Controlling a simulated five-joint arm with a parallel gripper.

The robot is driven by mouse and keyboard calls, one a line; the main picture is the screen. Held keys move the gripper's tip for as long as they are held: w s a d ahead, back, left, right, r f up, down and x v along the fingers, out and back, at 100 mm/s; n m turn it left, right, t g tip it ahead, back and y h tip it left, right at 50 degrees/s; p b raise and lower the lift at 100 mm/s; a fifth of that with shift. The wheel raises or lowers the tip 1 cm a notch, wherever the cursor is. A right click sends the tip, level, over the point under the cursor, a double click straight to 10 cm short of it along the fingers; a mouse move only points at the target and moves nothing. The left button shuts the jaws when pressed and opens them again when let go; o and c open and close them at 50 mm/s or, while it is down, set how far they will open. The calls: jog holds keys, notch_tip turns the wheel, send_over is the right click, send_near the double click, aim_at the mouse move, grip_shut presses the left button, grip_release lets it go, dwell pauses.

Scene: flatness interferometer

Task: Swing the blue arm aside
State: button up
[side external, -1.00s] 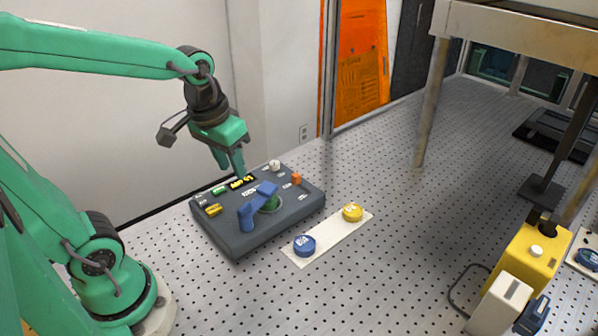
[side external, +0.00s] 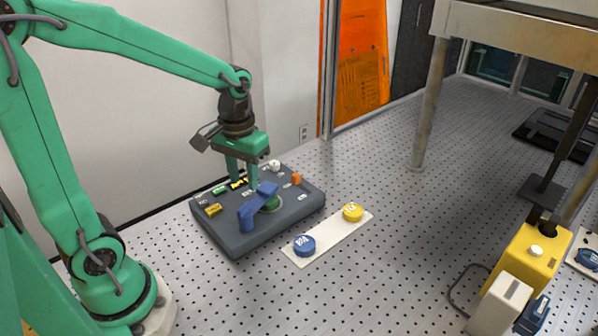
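The blue arm (side external: 259,204) lies across the top of the dark grey box (side external: 235,243). Its near-left end is a thick upright blue knob, and its other end reaches toward the back right. My gripper (side external: 243,184) points down over the back left part of the box. Its two green fingers are apart, with nothing seen between them. The right fingertip appears close to the blue arm's back edge; I cannot tell whether they touch.
The box top also carries a yellow block (side external: 213,209), a green block (side external: 219,190), a white knob (side external: 274,165) and an orange block (side external: 296,179). A white strip (side external: 327,240) with blue and yellow caps lies to the right.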

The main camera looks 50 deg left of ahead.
aim_at(247, 203)
jog(key=shift+f, duration=3.3)
grip_shut()
